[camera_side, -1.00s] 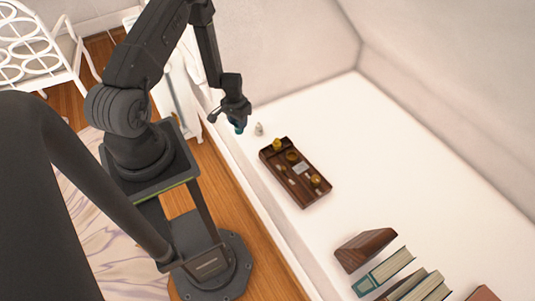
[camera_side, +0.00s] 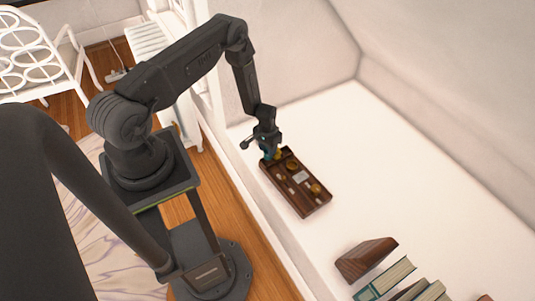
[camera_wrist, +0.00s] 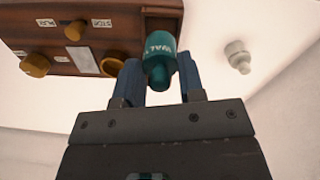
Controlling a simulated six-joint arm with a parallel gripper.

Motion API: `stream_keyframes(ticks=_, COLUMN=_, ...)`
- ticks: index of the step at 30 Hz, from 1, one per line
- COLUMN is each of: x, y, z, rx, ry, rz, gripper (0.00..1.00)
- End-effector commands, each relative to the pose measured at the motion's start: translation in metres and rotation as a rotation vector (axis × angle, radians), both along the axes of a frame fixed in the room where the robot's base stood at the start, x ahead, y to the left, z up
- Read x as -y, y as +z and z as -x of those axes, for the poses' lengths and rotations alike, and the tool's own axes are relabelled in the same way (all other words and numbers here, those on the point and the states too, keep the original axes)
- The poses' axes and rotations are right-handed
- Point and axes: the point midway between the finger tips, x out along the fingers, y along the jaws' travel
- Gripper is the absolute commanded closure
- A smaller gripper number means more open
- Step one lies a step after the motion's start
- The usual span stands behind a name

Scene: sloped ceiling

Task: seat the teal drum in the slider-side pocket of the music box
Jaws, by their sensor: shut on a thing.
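The teal drum (camera_wrist: 158,62) is a small cylinder with pale lettering on its side, held between the blue fingers of my gripper (camera_wrist: 158,72). In the side view, my gripper (camera_side: 267,150) and the teal drum (camera_side: 266,156) are at the far left corner of the music box (camera_side: 308,206). The music box is a dark brown wooden tray with brass-coloured parts. In the wrist view, the music box (camera_wrist: 100,37) has white labels and brass knobs, and the drum overlaps its edge. I cannot tell whether the drum touches the box.
A small pale grey piece (camera_wrist: 238,57) stands on the white surface, right of the drum in the wrist view. A dark wooden block (camera_side: 365,258) and several books (camera_side: 386,278) are at the front. The white surface right of the box is clear.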

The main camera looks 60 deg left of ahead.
Motion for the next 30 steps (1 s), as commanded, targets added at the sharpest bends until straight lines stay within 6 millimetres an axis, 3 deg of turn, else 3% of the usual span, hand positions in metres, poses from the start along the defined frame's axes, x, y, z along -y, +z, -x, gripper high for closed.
stream_keyframes(ticks=7, x=0.0, y=-0.034, z=0.001, rx=-0.002, ry=0.0, rz=0.0, gripper=0.89)
stream_keyframes(ticks=20, x=0.0, y=-0.039, z=0.001, rx=-0.001, ry=0.0, rz=-0.001, gripper=0.89)
stream_keyframes(ticks=21, x=0.0, y=-0.039, z=0.001, rx=-0.001, ry=0.0, rz=-0.001, gripper=0.61)
stream_keyframes(ticks=28, x=0.0, y=-0.039, z=0.001, rx=-0.001, ry=0.0, rz=-0.001, gripper=0.39)
stream_keyframes(ticks=30, x=0.0, y=-0.039, z=0.001, rx=-0.001, ry=0.0, rz=-0.001, gripper=0.38)
